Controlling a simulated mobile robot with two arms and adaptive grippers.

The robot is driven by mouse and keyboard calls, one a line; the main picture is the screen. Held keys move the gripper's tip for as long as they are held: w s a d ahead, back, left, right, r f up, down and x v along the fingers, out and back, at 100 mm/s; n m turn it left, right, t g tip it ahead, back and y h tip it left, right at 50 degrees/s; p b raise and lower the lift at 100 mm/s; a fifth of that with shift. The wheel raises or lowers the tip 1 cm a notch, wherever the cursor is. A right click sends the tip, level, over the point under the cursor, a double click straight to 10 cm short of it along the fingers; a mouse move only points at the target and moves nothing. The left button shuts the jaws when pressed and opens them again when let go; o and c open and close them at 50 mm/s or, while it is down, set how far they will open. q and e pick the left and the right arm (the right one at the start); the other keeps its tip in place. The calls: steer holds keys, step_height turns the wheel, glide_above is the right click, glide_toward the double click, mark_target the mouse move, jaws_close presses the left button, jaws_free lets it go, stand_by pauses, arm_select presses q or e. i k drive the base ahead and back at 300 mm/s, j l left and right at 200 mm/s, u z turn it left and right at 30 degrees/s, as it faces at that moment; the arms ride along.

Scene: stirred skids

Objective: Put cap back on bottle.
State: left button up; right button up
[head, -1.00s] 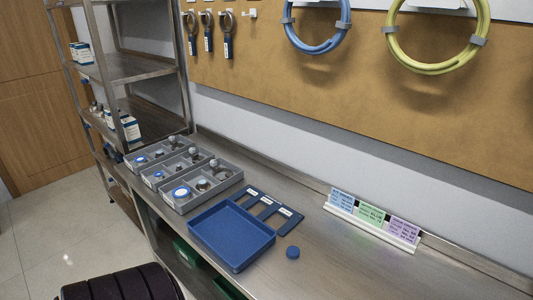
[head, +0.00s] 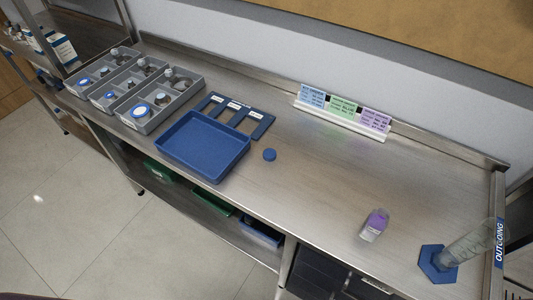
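A small round blue cap (head: 269,155) lies on the steel bench, just right of the blue tray. A small clear bottle with a purple label or band (head: 374,225) stands on the bench further right, near the front edge; whether its top is open is too small to tell. A tall clear cylinder (head: 476,243) on a blue hexagonal base (head: 438,263) is at the right end of the bench and appears tilted in the view. Neither of my grippers is in view.
An empty blue tray (head: 161,148) and a blue slotted plate (head: 262,128) lie left of the cap. Grey divided bins (head: 146,128) with small parts stand at the far left. A card holder (head: 341,123) stands at the back. The middle of the bench is clear.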

mark_target(376, 222)
steer(key=l+z, duration=0.1)
steer(key=z, duration=0.25)
steer(key=i+z, duration=0.1)
steer(key=z, duration=0.2)
steer(key=l+z, duration=0.15)
steer(key=z, duration=0.2)
